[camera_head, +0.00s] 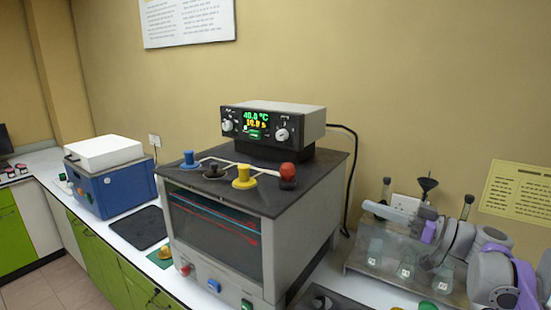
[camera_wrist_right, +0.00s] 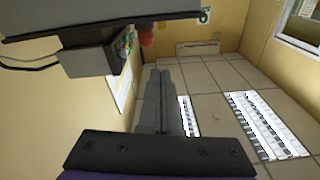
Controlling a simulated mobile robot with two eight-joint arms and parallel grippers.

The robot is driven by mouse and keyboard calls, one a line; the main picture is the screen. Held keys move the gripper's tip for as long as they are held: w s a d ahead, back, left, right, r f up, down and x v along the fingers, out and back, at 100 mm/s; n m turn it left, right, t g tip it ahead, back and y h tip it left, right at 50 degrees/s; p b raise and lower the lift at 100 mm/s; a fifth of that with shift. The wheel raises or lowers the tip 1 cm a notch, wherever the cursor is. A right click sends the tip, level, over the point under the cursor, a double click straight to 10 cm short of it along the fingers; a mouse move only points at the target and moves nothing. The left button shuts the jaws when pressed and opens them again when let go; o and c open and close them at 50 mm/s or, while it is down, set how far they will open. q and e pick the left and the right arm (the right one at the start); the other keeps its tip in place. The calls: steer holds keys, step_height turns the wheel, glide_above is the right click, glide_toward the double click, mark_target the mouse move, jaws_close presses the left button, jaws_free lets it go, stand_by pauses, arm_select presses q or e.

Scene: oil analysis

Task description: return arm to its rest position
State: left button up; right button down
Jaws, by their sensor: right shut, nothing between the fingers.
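My right arm, in grey with purple bands, comes in at the right edge of the head view. It reaches left over the glassware rack (camera_head: 352,262). My right gripper (camera_head: 376,207) points left toward the oven-like machine (camera_head: 210,235), apart from it. In the right wrist view, the two dark fingers of the right gripper (camera_wrist_right: 163,78) lie together with nothing between them. My left gripper is not in view.
The machine carries a display box (camera_head: 312,122) and several coloured knobs, including a red one (camera_head: 288,170). A blue box with a white lid (camera_head: 115,190) stands at left on the counter. A dark mat (camera_head: 138,227) lies between.

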steer(key=s+a+f+m+g+h, duration=0.2)
steer(key=s+a+f+h, duration=0.1)
steer(key=s+a+f, duration=0.4)
steer(key=s+a+f+m+g+h, duration=0.25)
steer(key=a+f+h, duration=0.2)
steer(key=f, duration=0.55)
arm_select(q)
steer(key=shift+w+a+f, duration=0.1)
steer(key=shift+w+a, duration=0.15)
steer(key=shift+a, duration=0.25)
arm_select(e)
steer(key=s+d+f+m+h, duration=0.2)
steer(key=s+d+f+h, duration=0.1)
steer(key=s+f, duration=0.5)
steer(key=s+d+f+m+h, duration=0.2)
steer(key=s+f+h, duration=0.3)
steer(key=s+f, duration=0.3)
steer(key=shift+d+f+m, duration=0.35)
steer(key=shift+d+f, duration=0.15)
steer(key=shift+f, duration=0.05)
steer(key=shift+h, duration=0.25)
